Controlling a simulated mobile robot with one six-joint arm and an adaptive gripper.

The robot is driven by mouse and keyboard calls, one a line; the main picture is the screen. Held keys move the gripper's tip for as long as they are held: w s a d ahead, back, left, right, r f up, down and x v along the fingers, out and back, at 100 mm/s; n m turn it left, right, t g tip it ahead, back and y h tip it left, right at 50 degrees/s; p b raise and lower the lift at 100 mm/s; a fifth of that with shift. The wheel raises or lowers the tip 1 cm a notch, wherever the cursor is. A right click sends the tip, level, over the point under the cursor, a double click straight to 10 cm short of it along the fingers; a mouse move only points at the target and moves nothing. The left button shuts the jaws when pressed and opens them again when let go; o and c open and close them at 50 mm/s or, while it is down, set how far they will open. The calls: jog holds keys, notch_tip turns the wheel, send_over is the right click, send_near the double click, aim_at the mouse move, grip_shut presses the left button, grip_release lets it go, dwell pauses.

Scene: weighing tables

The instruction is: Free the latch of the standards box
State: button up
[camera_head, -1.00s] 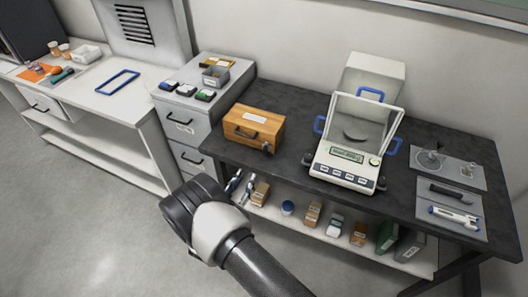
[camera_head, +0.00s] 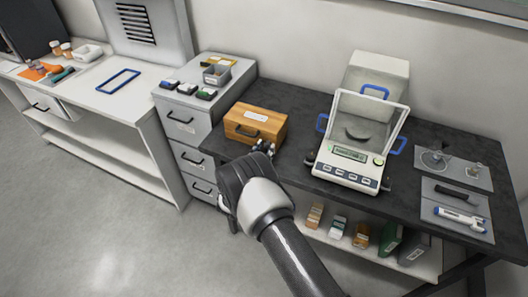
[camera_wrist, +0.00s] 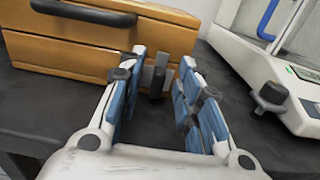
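The standards box (camera_head: 256,122) is a wooden box with a dark handle and a pale label on its lid. It stands at the left end of the dark table, and its front also shows in the wrist view (camera_wrist: 60,55). A grey latch with a dark stem (camera_wrist: 158,78) is on the box's front, near its right corner. My gripper (camera_wrist: 163,62) is open, its blue-padded fingers pointing at the box front on either side of the latch, with gaps visible. In the head view my gripper (camera_head: 264,148) partly hides the latch.
The balance (camera_head: 345,165) with its glass shield stands right of the box. Its dark foot (camera_wrist: 271,97) is close to my right finger. A drawer cabinet (camera_head: 185,130) is on the left. Dark tabletop (camera_wrist: 40,100) is bare in front of the box.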

jog(key=shift+c, duration=0.2)
grip_shut()
